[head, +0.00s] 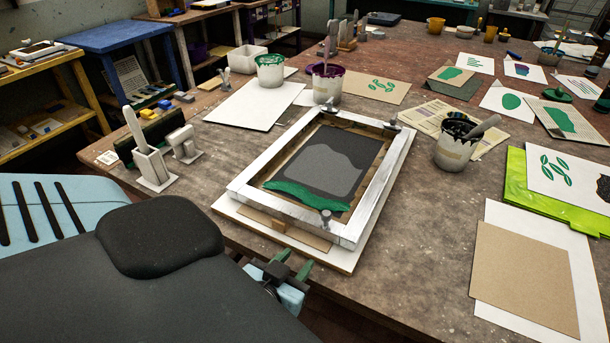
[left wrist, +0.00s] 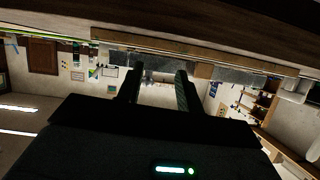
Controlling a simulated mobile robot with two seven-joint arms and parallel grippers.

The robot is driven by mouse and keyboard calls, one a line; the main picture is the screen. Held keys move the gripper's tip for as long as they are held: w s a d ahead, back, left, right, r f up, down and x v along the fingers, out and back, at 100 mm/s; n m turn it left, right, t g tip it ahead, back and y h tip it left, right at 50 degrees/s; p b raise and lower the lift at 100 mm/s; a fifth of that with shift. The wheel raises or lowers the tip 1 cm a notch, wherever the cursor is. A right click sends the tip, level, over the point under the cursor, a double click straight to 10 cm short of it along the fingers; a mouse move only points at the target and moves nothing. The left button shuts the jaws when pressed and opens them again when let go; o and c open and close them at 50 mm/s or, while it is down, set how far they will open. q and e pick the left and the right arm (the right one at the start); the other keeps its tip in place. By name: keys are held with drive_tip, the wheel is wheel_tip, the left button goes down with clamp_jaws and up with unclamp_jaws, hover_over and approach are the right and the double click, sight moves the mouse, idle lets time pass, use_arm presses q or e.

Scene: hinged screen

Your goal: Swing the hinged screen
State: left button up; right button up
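The hinged screen (head: 350,234) is a whitish frame around a dark mesh with a grey shape and a band of green ink along its near edge. It lies about flat on a pale base board (head: 232,211) on the table. Small metal clamps sit at its far corners, and a knob stands on its near side. My left gripper (head: 290,268) is just off the table's near edge, below the screen's near side. In the left wrist view, its two dark fingers (left wrist: 158,88) are apart with a clear gap. My right gripper is in neither view.
On the brown table (head: 420,290), ink pots (head: 455,145) and prints stand right and behind. A white holder with a tool (head: 150,160) stands left. Brown card (head: 525,275) on white paper lies front right. Bare table lies right of the screen.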

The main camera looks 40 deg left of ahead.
use_arm(q)
drive_tip(key=r, duration=0.1)
drive_tip(key=w+r+t, duration=0.1)
drive_tip(key=r, duration=0.1)
drive_tip(key=w+r+t, duration=0.1)
drive_tip(key=shift+w+d+r, duration=0.1)
drive_tip(key=shift+d+r, duration=0.15)
